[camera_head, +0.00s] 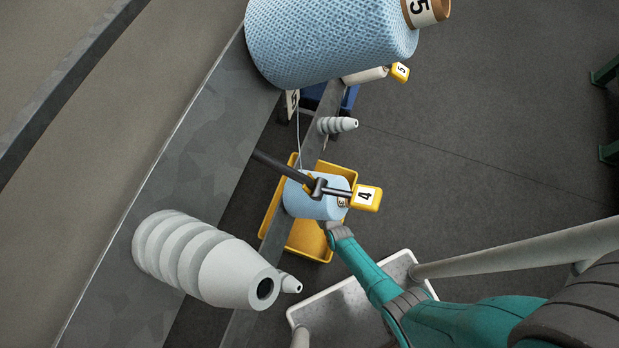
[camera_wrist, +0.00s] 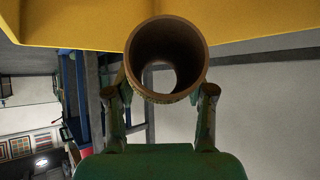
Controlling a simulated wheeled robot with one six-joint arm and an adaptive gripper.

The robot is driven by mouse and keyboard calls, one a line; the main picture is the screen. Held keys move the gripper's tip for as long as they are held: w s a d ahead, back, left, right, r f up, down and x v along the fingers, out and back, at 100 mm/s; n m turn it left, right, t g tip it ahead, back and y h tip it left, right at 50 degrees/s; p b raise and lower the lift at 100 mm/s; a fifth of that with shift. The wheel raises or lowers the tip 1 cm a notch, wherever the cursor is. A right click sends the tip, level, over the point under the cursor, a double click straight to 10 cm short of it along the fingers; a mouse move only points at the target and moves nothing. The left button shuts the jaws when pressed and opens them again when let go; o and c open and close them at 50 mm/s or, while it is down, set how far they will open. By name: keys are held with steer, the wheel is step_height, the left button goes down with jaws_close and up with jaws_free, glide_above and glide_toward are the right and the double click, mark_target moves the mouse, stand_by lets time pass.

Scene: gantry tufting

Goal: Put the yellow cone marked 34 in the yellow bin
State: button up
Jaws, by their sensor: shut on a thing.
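In the wrist view my gripper (camera_wrist: 160,94) is shut on a hollow brown tube (camera_wrist: 133,55), whose open end faces the camera. A broad yellow surface (camera_wrist: 60,22), perhaps the bin, fills the top of that view. In the head view the yellow bin (camera_head: 310,240) stands below the beam, partly covered by a light blue cone (camera_head: 305,204) on a holder with a yellow tag marked 4. My arm ends just under that cone, where the gripper is hidden. No yellow cone marked 34 can be made out.
A large blue cone (camera_head: 330,45) marked 5 hangs at the top. Grey ribbed holders (camera_head: 195,258) stick out from the long grey beam (camera_head: 125,285). A dark bar (camera_head: 285,170) crosses near the blue cone. A blue bin (camera_head: 317,106) is farther up. Dark floor at right is open.

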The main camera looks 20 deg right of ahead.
steer(key=o, duration=1.4)
steer(key=shift+c, duration=0.2)
steer(key=shift+s, duration=0.1)
steer(key=shift+v, duration=3.6)
steer(key=shift+r, duration=0.15)
